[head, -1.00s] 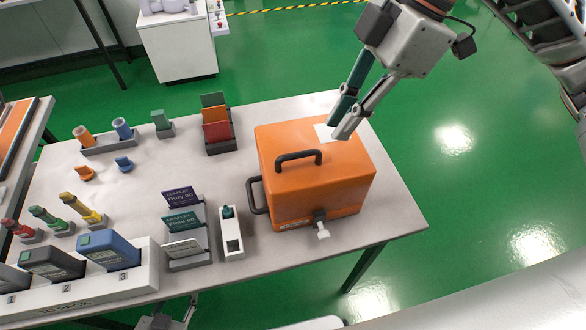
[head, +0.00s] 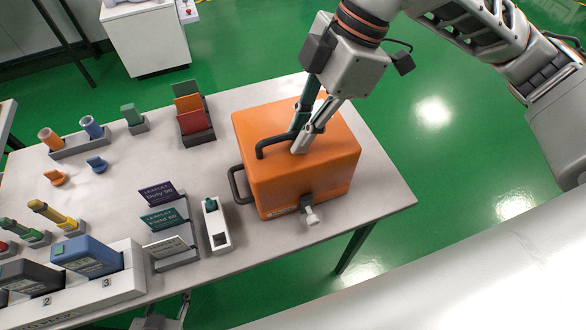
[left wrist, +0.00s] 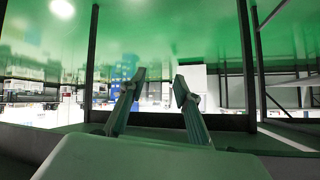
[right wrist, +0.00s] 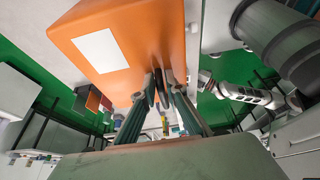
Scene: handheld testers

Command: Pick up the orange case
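The orange case (head: 310,178) stands upright on the table's right part, with a black handle (head: 272,145) on top. My right gripper (head: 297,140) points down at the case top, its fingers on either side of the handle. In the right wrist view, the orange case (right wrist: 135,55) fills the upper middle and the dark handle (right wrist: 161,86) shows between the fingertips of my right gripper (right wrist: 164,92). The fingers look apart; contact with the handle is hard to tell. My left gripper (left wrist: 160,77) is open and empty, low and away from the case.
The grey table (head: 375,190) has a narrow free strip right of the case. A white holder (head: 215,225) and leaflet stand (head: 178,258) stand left of it. A dark rack with coloured cards (head: 196,137) stands behind left. Testers (head: 88,258) sit front left.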

